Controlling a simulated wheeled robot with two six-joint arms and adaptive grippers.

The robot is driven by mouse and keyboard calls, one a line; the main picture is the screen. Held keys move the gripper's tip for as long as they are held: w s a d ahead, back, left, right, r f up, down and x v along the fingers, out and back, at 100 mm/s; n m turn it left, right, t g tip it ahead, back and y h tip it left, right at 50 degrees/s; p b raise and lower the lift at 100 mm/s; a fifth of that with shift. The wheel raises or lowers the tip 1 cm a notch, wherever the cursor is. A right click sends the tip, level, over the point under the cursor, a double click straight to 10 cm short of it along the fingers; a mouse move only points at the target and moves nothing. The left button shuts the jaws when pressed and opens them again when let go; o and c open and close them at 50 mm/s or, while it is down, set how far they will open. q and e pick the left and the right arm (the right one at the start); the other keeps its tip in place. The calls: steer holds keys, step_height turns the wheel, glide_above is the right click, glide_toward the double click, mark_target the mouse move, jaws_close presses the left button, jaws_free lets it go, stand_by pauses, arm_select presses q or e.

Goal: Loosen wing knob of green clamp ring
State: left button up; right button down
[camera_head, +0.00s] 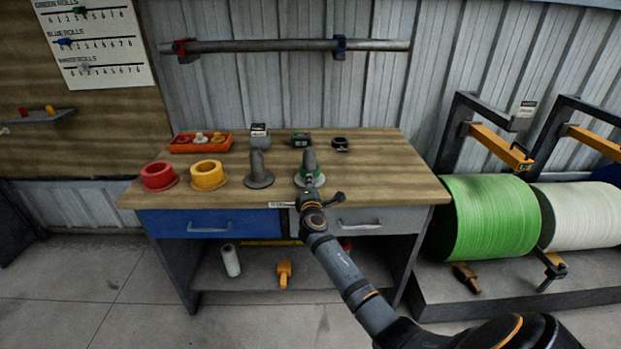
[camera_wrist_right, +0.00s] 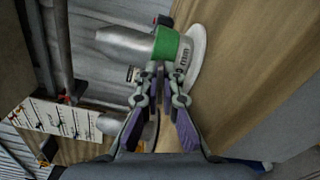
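The green clamp ring (camera_head: 317,172) sits around the lower part of a grey cone (camera_head: 309,158) that stands on a round pale base on the workbench. In the right wrist view the green ring (camera_wrist_right: 166,47) is close, with the cone lying sideways and the pale base (camera_wrist_right: 196,57) beside it. My right gripper (camera_head: 309,184) reaches the near side of the ring. In the wrist view its fingers (camera_wrist_right: 160,68) come close together at the ring's edge, around the small wing knob, which they mostly hide. My left gripper is not in view.
A second grey cone (camera_head: 258,172), a yellow ring (camera_head: 208,175) and a red ring (camera_head: 158,176) stand to the left on the workbench (camera_head: 375,180). A green roll (camera_head: 487,215) is right.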

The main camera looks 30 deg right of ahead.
steer(key=n+p, duration=0.1)
steer(key=n, duration=0.2)
steer(key=shift+r+n+p, duration=0.1)
steer(key=shift+n+p, duration=0.25)
steer(key=shift+n, duration=0.05)
steer(key=shift+n+p, duration=0.75)
steer(key=shift+n, duration=1.05)
steer(key=c, duration=1.5)
jaws_free()
steer(key=shift+s, duration=0.1)
steer(key=v, duration=1.2)
